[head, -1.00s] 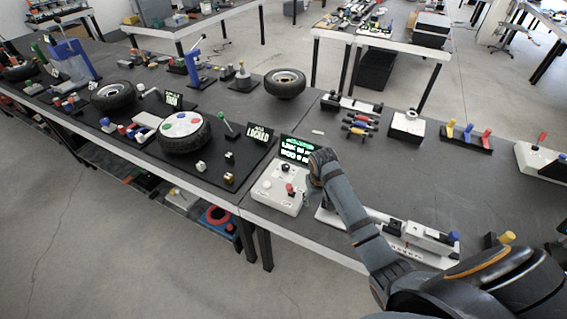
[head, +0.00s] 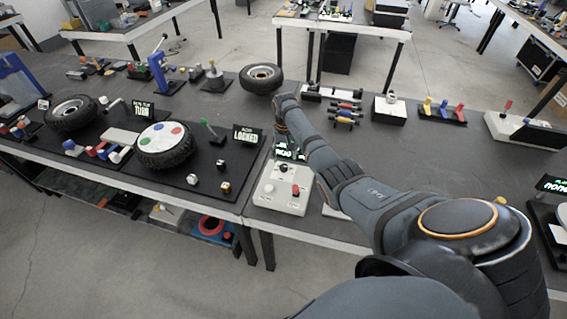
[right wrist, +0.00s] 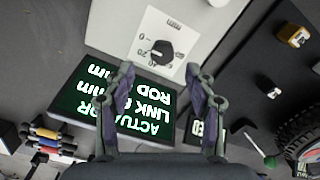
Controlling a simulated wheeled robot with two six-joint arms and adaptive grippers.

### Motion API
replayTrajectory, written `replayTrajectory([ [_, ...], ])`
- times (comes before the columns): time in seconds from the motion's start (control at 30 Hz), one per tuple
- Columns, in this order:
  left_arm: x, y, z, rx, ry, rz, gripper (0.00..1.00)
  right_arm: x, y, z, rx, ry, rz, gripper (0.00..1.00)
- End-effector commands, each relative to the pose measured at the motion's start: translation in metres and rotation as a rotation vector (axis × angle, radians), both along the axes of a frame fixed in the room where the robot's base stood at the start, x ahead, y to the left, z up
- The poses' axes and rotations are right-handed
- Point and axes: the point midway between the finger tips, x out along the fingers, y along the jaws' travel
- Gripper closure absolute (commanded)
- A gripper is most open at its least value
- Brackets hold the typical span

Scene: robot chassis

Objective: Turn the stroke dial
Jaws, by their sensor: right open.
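The stroke dial (right wrist: 162,53) is a black knob on a white panel with printed numbers around it, seen in the right wrist view. My right gripper (right wrist: 160,72) is open and empty, its two fingers pointing toward the dial, one to each side of it in the picture. No contact shows. In the head view, the white control box (head: 280,200) stands near the table's front edge, and my right arm reaches across behind it, with the fingers hard to make out. The dial is too small there to read its setting. My left gripper is not in view.
A black screen with green and white text (right wrist: 118,112) sits beside the panel. A red knob (head: 295,190) is on the same box. To the left lie a black board with a wheel (head: 165,145) and a LOCKED sign (head: 247,135).

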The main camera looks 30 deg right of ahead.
Motion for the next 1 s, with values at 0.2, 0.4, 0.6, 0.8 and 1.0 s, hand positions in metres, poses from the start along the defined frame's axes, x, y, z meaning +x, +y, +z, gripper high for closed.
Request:
replayTrajectory([
  [0.2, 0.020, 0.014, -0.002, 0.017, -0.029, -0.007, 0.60, 0.001, 0.000, -0.042, 0.001, 0.000, 0.000, 0.44],
  [0.4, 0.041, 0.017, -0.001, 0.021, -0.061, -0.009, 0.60, 0.000, 0.000, -0.055, 0.000, -0.001, 0.001, 0.44],
  [0.6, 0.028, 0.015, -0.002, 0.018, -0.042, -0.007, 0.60, 0.001, 0.000, -0.055, 0.000, -0.002, 0.001, 0.44],
  [0.8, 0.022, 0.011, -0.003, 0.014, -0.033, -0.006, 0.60, 0.000, 0.000, -0.055, 0.000, -0.002, 0.001, 0.67],
  [1.0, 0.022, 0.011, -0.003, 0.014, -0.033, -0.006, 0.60, 0.000, 0.000, -0.055, 0.001, -0.001, 0.001, 0.95],
])
